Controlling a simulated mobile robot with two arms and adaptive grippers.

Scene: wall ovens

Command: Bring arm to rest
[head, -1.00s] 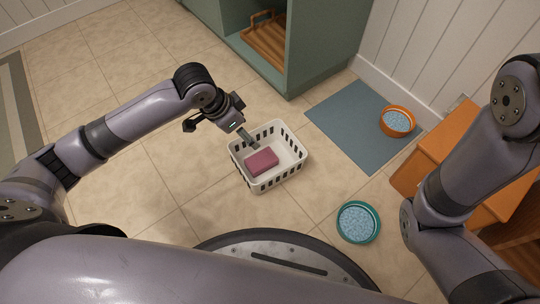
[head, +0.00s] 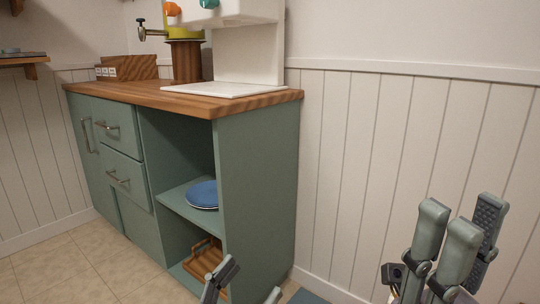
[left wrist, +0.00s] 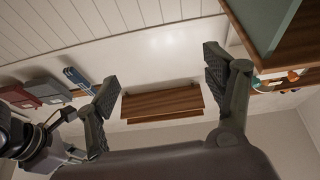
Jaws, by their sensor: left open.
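My left gripper (head: 244,284) is at the bottom edge of the head view, in front of the green cabinet. Only its fingertips show there; they are apart with nothing between them. In the left wrist view its fingers (left wrist: 160,85) are spread wide and empty. My right gripper (head: 462,225) is raised at the lower right of the head view, in front of the white panelled wall. Its fingers point up, stand apart and hold nothing. The white basket with the pink block is out of view in both current frames.
The green cabinet (head: 258,190) has a wooden top (head: 190,98), and its open shelves hold a blue plate (head: 203,194) and a wooden rack (head: 207,258). A white dispenser (head: 248,50) stands on top. Tiled floor (head: 75,270) is clear at left. A wooden wall shelf (left wrist: 162,102) shows in the left wrist view.

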